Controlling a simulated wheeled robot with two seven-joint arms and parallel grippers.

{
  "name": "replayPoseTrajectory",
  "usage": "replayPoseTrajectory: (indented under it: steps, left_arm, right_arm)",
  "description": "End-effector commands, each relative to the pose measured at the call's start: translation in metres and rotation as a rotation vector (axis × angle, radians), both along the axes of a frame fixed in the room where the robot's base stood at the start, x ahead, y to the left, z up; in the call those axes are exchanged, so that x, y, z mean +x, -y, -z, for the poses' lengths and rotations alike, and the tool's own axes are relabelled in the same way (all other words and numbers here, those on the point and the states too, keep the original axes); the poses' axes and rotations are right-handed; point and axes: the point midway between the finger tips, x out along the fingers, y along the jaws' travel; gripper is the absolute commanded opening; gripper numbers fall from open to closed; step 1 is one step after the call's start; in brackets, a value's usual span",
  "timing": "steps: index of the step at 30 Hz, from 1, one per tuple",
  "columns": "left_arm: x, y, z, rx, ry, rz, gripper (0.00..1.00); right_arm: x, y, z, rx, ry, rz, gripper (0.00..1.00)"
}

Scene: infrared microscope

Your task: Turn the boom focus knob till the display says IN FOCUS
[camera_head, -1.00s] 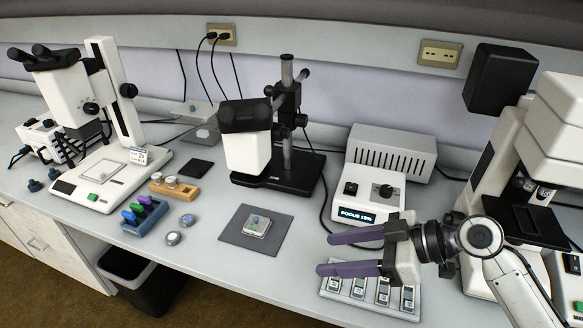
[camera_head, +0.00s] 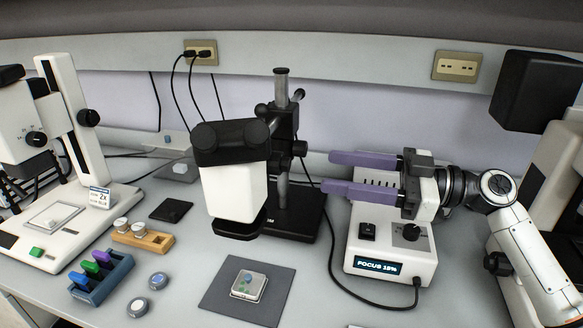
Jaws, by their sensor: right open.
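The boom microscope (camera_head: 233,185) stands mid-bench, with a white body and black eyepiece head on a grey post. A black knob (camera_head: 299,149) sticks out to the right of its focus block beside the post; I take it as the boom focus knob. The display (camera_head: 376,267) on the white control box (camera_head: 352,246) reads about FOCUS 15%. My right gripper (camera_head: 326,173) is open, its two purple fingers pointing left. It is empty and appears just right of the knob, apart from it in the picture; the depth gap is hard to judge. My left gripper is out of view.
The control box has its own dial (camera_head: 411,232) below my right gripper. A grey mat (camera_head: 217,296) with a sample lies in front of the boom stand. Another white microscope (camera_head: 68,120) stands at left, and a larger one (camera_head: 566,190) at right. A black cable crosses the bench.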

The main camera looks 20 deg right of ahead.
Motion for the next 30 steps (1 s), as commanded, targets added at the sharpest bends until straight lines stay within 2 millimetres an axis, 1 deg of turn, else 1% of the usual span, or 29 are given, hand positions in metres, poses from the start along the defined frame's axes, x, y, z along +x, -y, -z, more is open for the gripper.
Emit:
replayPoseTrajectory:
  steps: [1,4,9,12,15,18,26,29,30]
  left_arm:
    - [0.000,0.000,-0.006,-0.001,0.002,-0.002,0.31]
    - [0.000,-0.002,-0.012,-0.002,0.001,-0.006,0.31]
    - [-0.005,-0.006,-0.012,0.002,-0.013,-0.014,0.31]
    - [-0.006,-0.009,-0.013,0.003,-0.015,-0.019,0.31]
    - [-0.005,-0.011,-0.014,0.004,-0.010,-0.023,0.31]
    - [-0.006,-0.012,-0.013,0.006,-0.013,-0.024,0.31]
    - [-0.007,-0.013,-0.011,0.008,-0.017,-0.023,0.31]
    - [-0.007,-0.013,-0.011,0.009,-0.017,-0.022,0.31]
    - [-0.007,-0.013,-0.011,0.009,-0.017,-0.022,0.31]
  right_arm:
    - [0.005,-0.008,-0.005,0.001,0.002,-0.002,0.53]
    - [0.016,-0.024,-0.005,0.002,0.000,-0.002,0.53]
    - [0.033,-0.050,-0.005,0.002,0.000,-0.001,0.53]
    - [0.041,-0.061,-0.004,0.002,0.000,-0.001,0.53]
    - [0.046,-0.069,-0.002,0.000,-0.001,-0.001,0.53]
    - [0.048,-0.072,-0.002,-0.001,0.001,0.000,0.53]
    - [0.049,-0.074,-0.001,-0.001,-0.001,0.000,0.53]
    - [0.049,-0.073,-0.001,-0.001,-0.001,0.000,0.37]
    - [0.049,-0.073,-0.001,-0.001,-0.001,0.000,0.31]
